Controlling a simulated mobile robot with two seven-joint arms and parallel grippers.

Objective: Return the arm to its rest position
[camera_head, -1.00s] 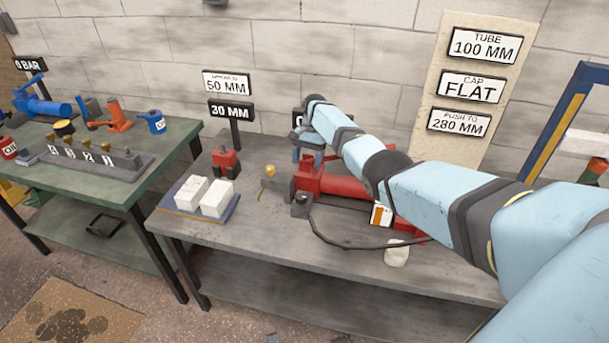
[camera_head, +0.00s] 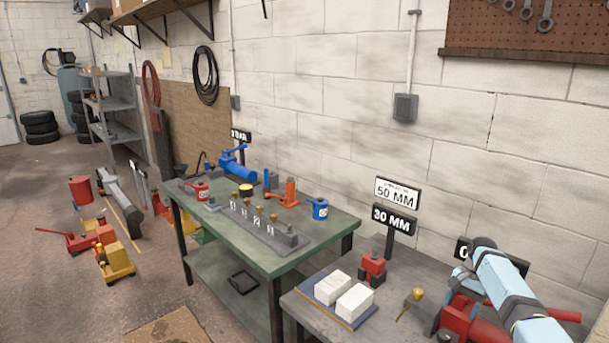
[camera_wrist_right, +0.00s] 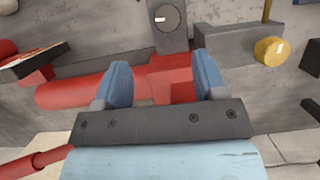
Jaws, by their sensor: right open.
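My right arm (camera_head: 505,285) reaches in from the lower right in the head view. Its gripper (camera_head: 461,279) is over the grey bench, close to a red cylinder (camera_head: 478,328). In the right wrist view the two blue fingers of the gripper (camera_wrist_right: 163,80) are apart with nothing held between them. The red cylinder lies behind and below the fingers there (camera_wrist_right: 85,92); whether they touch it cannot be told. My left gripper is out of view.
The grey bench (camera_head: 305,313) also bears white blocks (camera_head: 333,287), a small red device (camera_head: 372,267) and a brass-knobbed piece (camera_head: 417,295). Sign posts (camera_head: 394,220) stand behind. The green bench (camera_head: 300,255) to the left is crowded. The block wall is close behind.

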